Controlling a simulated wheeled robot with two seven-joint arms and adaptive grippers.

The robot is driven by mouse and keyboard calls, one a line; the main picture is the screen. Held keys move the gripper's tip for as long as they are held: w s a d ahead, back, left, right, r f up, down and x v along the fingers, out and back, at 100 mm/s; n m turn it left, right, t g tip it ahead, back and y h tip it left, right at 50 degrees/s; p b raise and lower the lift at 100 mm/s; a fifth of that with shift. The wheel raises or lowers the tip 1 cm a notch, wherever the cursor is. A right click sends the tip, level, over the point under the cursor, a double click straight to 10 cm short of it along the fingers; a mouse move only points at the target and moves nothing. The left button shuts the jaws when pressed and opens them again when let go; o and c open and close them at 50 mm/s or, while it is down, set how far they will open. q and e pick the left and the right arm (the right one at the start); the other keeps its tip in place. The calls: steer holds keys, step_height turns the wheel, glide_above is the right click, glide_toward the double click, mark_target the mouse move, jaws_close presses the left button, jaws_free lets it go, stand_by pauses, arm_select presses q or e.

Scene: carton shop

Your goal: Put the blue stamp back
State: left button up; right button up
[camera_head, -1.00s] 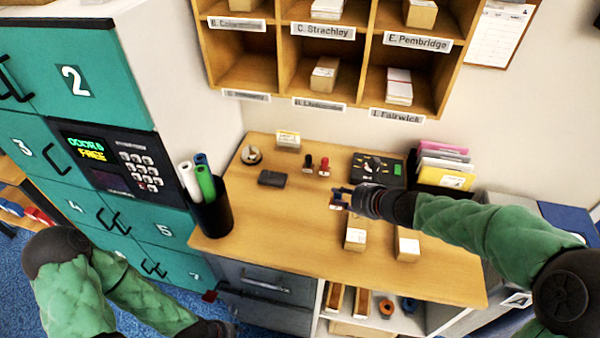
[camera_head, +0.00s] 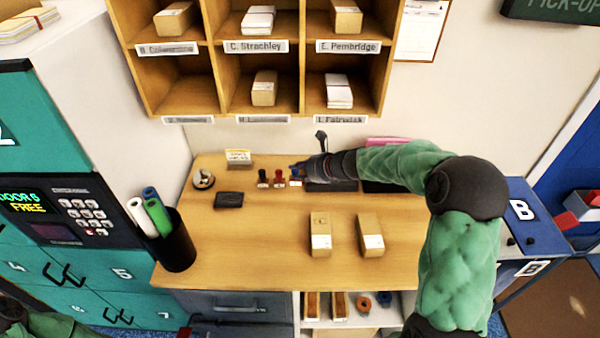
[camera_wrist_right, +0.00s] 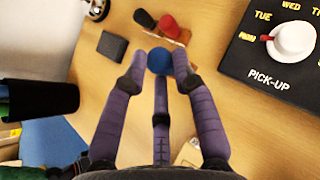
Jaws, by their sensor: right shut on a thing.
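My right gripper (camera_head: 297,171) is over the back of the wooden counter, shut on the blue stamp (camera_wrist_right: 160,60). In the right wrist view, the round blue head shows between the fingertips (camera_wrist_right: 158,75); its lower part is hidden. The black stamp (camera_head: 263,178) and the red stamp (camera_head: 278,177) stand just left of the gripper. The wrist view shows the black (camera_wrist_right: 145,19) and red (camera_wrist_right: 168,26) handles close beyond the blue one, by a small wooden holder (camera_wrist_right: 180,39). I cannot tell whether the blue stamp touches the holder.
A dark pad (camera_head: 229,200) and a bell (camera_head: 204,179) lie left of the stamps. A black pick-up dial board (camera_wrist_right: 275,60) is close to the right. Two parcels (camera_head: 320,240) (camera_head: 370,240) stand in front.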

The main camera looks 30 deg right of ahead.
steer(key=w+d+f+b, duration=0.1)
steer(key=f, duration=0.1)
steer(key=w+d+f+b, duration=0.1)
steer(key=w+f, duration=0.1)
steer(key=w+f+b, duration=0.1)
steer(key=f, duration=0.2)
steer(key=shift+w+d, duration=0.35)
steer(key=shift+d, duration=0.05)
steer(key=shift+w+d+f, duration=0.1)
steer(key=shift+w, duration=0.05)
steer(key=shift+b, duration=0.3)
steer(key=o, duration=0.9)
steer(key=shift+f, duration=0.1)
